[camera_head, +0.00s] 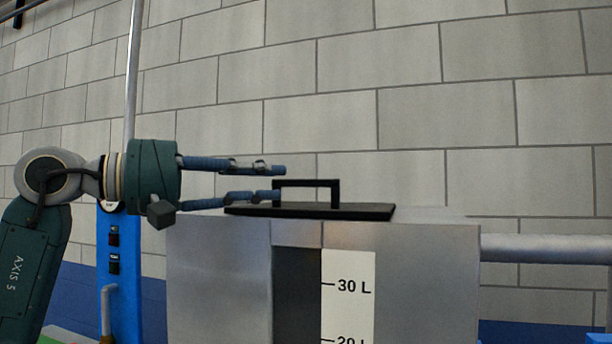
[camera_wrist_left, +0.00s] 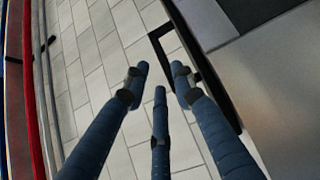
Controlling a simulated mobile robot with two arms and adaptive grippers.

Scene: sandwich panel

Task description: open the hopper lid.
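The hopper (camera_head: 220,270) is a grey metal box with a level scale on its front. Its thin black lid (camera_head: 350,211) lies flat on top, shut. A black bar handle (camera_head: 325,183) stands up from the lid; in the left wrist view the handle (camera_wrist_left: 158,35) lies just beyond the fingertips. My left gripper (camera_head: 279,183) comes in level from the left, its blue fingers spread apart, with tips at the handle's left end, one above the bar's height and one below. In the left wrist view my left gripper (camera_wrist_left: 160,82) is empty. Contact with the handle cannot be told. My right gripper is out of view.
A blue post (camera_head: 140,280) with black switches and a metal pole (camera_head: 133,80) stand left of the hopper. A grey horizontal pipe (camera_head: 545,248) leaves the hopper's right side. A block wall (camera_head: 450,110) is behind; the space above the lid is clear.

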